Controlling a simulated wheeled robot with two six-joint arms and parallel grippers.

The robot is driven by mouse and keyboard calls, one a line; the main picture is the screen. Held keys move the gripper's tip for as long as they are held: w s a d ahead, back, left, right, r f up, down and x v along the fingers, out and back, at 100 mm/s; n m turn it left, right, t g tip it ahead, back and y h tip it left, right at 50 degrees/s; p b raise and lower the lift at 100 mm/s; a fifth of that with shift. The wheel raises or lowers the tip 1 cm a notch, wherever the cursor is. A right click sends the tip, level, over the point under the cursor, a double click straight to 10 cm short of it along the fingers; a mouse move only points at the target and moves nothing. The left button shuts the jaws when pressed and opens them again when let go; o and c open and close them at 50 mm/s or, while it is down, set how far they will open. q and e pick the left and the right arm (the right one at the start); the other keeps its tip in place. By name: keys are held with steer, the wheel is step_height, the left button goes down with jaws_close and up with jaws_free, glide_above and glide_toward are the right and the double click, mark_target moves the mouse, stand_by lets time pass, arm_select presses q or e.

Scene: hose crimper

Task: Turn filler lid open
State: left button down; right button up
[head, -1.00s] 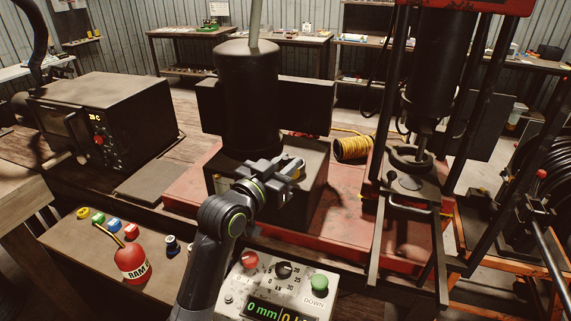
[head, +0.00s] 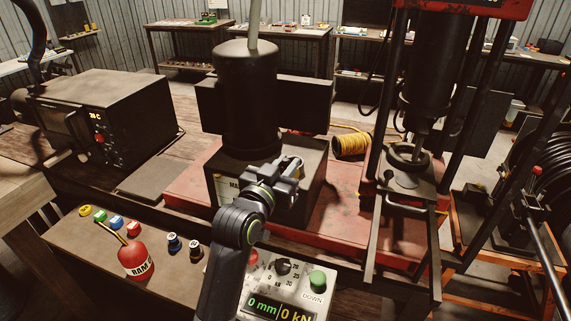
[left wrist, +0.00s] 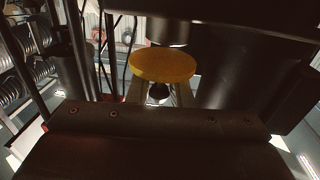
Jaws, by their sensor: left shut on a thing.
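My left gripper (head: 291,166) is at the front upper edge of the dark power unit (head: 246,104), which stands on the red base. In the head view the lid is hidden behind the gripper. My right gripper is not in view.
A control panel (head: 283,281) reads 0 mm and 0 kN. A red can (head: 136,258) and several coloured caps lie on the bench at left. A press with dark columns (head: 410,160) stands at right.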

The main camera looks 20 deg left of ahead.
arm_select(q)
steer(key=c, duration=1.4)
jaws_free()
steer(key=shift+o, duration=0.2)
steer(key=shift+s, duration=0.1)
steer(key=s+a+p, duration=0.2)
steer(key=s+p, duration=0.2)
steer(key=s, duration=1.3)
steer(key=shift+a, duration=0.25)
